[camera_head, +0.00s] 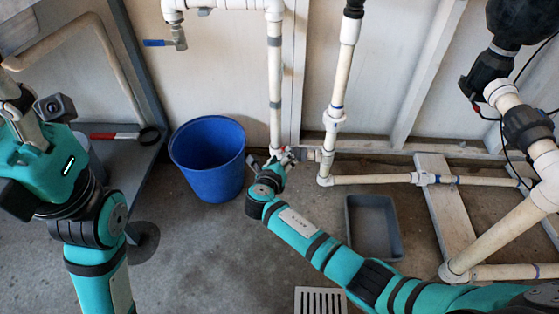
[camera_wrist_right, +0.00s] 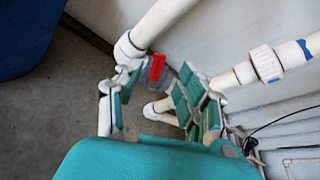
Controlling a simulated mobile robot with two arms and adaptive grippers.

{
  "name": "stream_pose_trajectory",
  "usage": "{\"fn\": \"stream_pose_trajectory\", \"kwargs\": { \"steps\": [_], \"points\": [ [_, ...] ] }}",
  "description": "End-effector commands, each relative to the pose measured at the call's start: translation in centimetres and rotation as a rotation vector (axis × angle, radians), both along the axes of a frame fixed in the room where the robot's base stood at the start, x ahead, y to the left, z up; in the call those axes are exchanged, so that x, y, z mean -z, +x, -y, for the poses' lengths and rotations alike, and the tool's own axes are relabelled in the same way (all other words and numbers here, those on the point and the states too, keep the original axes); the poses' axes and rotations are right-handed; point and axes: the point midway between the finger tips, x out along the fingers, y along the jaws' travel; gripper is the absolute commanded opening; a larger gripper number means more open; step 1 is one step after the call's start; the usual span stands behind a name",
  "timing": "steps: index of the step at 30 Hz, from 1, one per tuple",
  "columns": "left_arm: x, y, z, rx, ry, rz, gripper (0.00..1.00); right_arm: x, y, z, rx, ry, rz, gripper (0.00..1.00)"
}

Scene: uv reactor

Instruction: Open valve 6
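A valve with a red handle (camera_wrist_right: 157,67) sits at the lower end of a white pipe in the right wrist view. No number is readable on it, so I cannot tell if it is valve 6. My right gripper (camera_head: 284,161) is low by the wall at the foot of the vertical white pipe (camera_head: 276,90). In the right wrist view the right gripper (camera_wrist_right: 152,92) has its fingers spread, with the red handle showing beyond and between them. Contact is unclear. My left arm is at the left of the head view; its fingers are not clear.
A blue bucket (camera_head: 208,158) stands left of the right gripper. A blue-handled valve (camera_head: 160,43) hangs at upper left. A grey tray (camera_head: 373,228) and a floor grate (camera_head: 320,301) lie near my right arm. White pipes (camera_head: 370,179) run along the wall to the right.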

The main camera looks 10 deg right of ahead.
Motion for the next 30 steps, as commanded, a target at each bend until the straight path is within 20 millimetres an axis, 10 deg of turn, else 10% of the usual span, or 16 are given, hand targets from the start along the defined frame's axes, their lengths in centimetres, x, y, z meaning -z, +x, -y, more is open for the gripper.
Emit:
{"fn": "stream_pose_trajectory", "kwargs": {
  "steps": [14, 19, 24, 30],
  "points": [
    [0.0, 0.0, 0.0, 0.0, 0.0, 0.0, 0.4, -0.5, -1.4, -0.7, 0.0, -0.001, -0.001, 0.39],
    [0.1, 0.0, 0.0, 0.0, 0.0, 0.0, 0.4, 0.3, -1.5, -0.1, 0.028, 0.08, -0.001, 0.2],
    [0.2, 0.0, 0.1, 0.0, 0.002, 0.001, 0.4, 4.2, -2.7, 2.4, 0.234, 0.564, 0.025, 0.0],
    [0.2, -0.1, 0.1, -0.001, 0.004, 0.011, 0.4, 7.9, -4.6, 5.2, 0.716, 1.406, 0.134, 0.0]
  ]
}}
